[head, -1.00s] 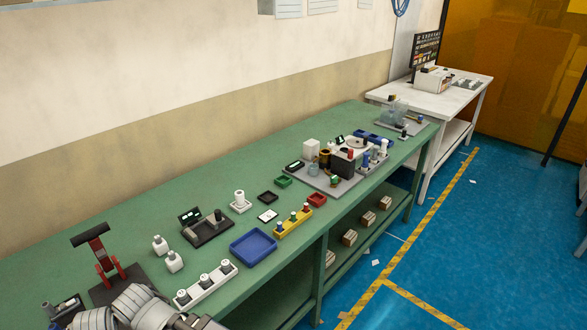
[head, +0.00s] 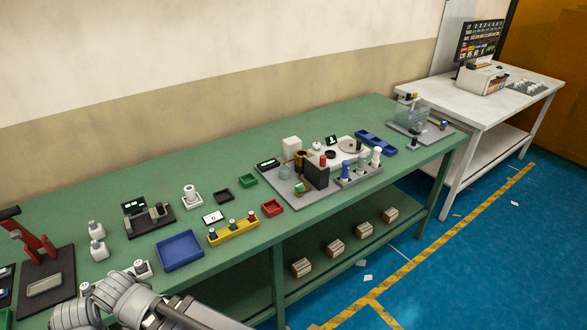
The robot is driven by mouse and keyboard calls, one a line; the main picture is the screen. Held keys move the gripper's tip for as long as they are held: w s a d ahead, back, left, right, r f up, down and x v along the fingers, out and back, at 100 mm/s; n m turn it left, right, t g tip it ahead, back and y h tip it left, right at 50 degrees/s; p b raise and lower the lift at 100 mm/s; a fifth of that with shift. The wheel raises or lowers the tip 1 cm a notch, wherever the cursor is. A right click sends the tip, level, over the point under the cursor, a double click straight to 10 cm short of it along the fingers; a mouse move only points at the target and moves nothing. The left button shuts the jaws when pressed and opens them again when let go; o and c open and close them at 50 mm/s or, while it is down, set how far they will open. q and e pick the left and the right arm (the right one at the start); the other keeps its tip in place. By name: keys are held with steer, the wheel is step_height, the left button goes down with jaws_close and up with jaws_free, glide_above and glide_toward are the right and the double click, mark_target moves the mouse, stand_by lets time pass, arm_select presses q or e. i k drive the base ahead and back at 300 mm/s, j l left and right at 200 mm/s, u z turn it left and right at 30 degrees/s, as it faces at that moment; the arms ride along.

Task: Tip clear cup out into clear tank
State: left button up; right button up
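The clear tank (head: 411,112) stands on a grey plate at the far right end of the green bench. A small clear vessel (head: 285,172), perhaps the clear cup, stands at the left part of a crowded grey board; it is too small to see what it holds. Grey links of my own arm show at the bottom left, over the bench's front edge. I cannot make out any gripper fingers in the head view, and nothing visible touches the clear vessel or the tank.
A white table (head: 470,105) stands beyond.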

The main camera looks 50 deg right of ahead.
mark_target(284, 172)
steer(key=k+l, duration=0.15)
steer(key=l, duration=0.2)
steer(key=k+l, duration=0.15)
steer(key=l, duration=0.25)
steer(key=k+l, duration=0.15)
steer(key=l, duration=0.2)
steer(key=k+l, duration=0.15)
steer(key=l, duration=0.2)
